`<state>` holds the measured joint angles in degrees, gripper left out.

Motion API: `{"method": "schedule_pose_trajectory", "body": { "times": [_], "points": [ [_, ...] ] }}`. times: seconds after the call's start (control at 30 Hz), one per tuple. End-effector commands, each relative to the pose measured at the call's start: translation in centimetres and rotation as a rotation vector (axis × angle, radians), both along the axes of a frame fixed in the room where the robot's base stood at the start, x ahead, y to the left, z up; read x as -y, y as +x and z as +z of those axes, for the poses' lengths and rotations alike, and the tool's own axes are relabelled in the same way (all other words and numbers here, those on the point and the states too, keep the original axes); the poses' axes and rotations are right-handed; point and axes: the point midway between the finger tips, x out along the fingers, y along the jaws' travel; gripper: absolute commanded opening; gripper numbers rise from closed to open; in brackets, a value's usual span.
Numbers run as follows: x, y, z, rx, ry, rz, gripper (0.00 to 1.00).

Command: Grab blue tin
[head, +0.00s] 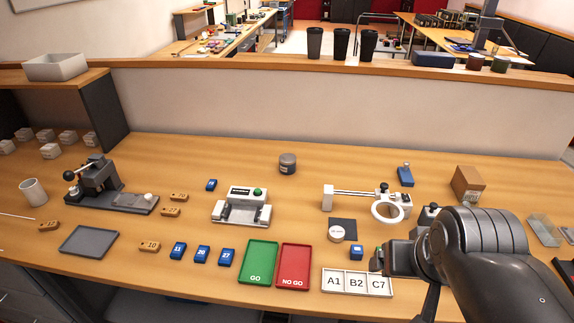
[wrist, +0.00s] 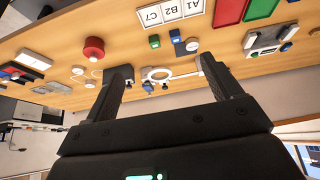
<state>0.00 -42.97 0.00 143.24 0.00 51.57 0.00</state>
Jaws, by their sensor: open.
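Several blue things are in view, and I cannot tell for sure which is the blue tin. A dark blue oblong box with rounded corners (head: 435,60) lies on the raised back ledge, right of the black cups. A small upright blue object (head: 405,176) stands on the bench behind the ring magnifier. A small blue cube (head: 356,252) sits near the front, above the A1 B2 C7 tray. A blue item (wrist: 175,36) also shows in the wrist view. My gripper (wrist: 165,67) is open and empty, its fingers apart above the bench. In the head view my arm hides most of it.
The ring magnifier (head: 388,211) stands beyond my gripper. A cardboard box (head: 467,184) stands at the right. Black cups (head: 341,43) and dark jars (head: 475,62) share the ledge. Green (head: 257,262) and red (head: 293,265) trays lie in front. The bench's back middle is mostly clear.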

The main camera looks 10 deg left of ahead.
Motion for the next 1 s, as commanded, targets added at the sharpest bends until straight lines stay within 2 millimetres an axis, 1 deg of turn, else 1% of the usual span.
{"method": "schedule_pose_trajectory", "body": {
  "times": [0.23, 0.27, 0.37, 0.47, 0.6, 0.67, 0.7, 0.83, 0.97, 1.0],
  "points": [
    [0.0, 0.3, 0.2, 0.0, 0.001, 0.0, 0.83],
    [-0.1, 0.5, 0.4, -0.001, 0.002, 0.001, 0.83],
    [-0.3, 2.0, 1.4, -0.005, 0.004, 0.005, 0.83],
    [-0.7, 4.7, 2.9, -0.013, 0.008, 0.008, 0.83],
    [-1.6, 9.4, 5.0, -0.023, 0.015, 0.012, 0.83],
    [-2.0, 11.5, 5.7, -0.027, 0.018, 0.014, 0.83],
    [-2.3, 12.9, 6.1, -0.03, 0.019, 0.015, 0.83],
    [-3.5, 17.5, 7.0, -0.039, 0.023, 0.019, 0.83],
    [-5.0, 22.2, 7.4, -0.047, 0.024, 0.022, 0.83],
    [-5.5, 23.7, 7.4, -0.05, 0.025, 0.023, 0.83]
  ]
}}
